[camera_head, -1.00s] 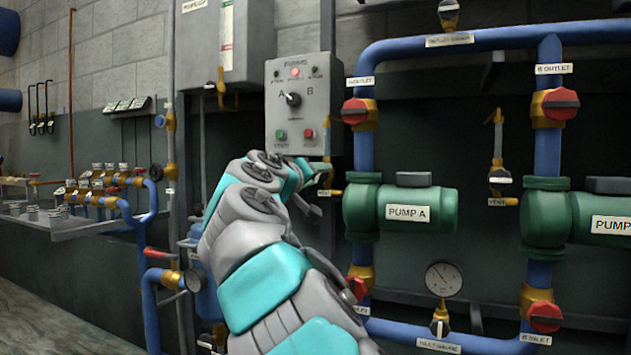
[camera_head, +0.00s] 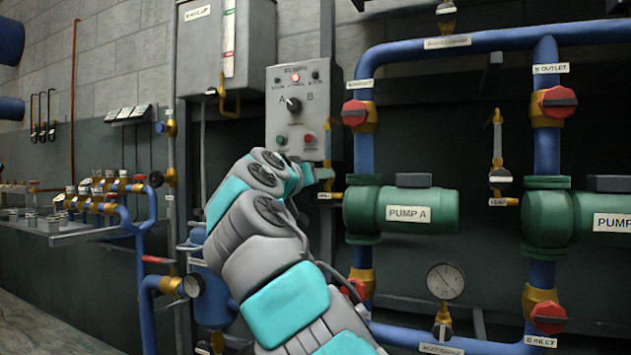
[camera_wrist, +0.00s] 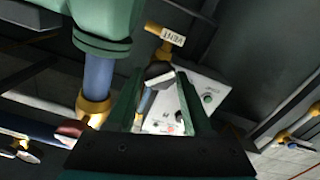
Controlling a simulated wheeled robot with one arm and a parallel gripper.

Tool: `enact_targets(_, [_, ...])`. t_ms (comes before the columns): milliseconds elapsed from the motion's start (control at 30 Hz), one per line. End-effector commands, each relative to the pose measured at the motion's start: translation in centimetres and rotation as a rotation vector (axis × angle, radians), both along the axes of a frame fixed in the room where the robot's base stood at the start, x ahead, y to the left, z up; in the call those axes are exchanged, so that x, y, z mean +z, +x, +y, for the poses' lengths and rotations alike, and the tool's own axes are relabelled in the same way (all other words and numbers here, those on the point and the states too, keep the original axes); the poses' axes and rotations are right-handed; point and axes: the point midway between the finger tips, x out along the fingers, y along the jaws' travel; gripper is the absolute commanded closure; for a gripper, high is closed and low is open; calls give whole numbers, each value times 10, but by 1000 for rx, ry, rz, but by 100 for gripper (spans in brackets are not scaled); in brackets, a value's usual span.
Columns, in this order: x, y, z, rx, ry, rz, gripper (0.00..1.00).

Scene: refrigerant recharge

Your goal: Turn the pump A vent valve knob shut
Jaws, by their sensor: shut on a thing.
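The pump A vent valve knob (camera_wrist: 158,72) is a dark grey piece in the wrist view, between the green fingers of my gripper (camera_wrist: 160,88). My gripper is shut on it. A VENT tag (camera_wrist: 173,36) on a brass fitting is just beyond the knob. In the head view my gripper (camera_head: 321,173) is at the vent line left of the green pump A (camera_head: 408,213), below the control box. The knob is hidden there behind my gripper and wrist; only the brass vent end (camera_head: 330,195) shows. I cannot tell the knob's exact turn angle.
The grey control box (camera_head: 300,110) with a selector and buttons is just above my gripper. Pump A's red outlet valve (camera_head: 355,112) and blue pipes stand close on the right. A second vent valve (camera_head: 499,173) stands beyond pump A.

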Motion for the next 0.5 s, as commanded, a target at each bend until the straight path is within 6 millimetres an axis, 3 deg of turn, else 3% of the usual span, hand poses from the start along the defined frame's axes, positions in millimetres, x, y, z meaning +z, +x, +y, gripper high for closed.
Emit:
enact_targets(267, [-1, 1, 1, 3, 23, -6, 100])
enact_targets(500, [-3, 2, 2, 4, 247, -85, 100])
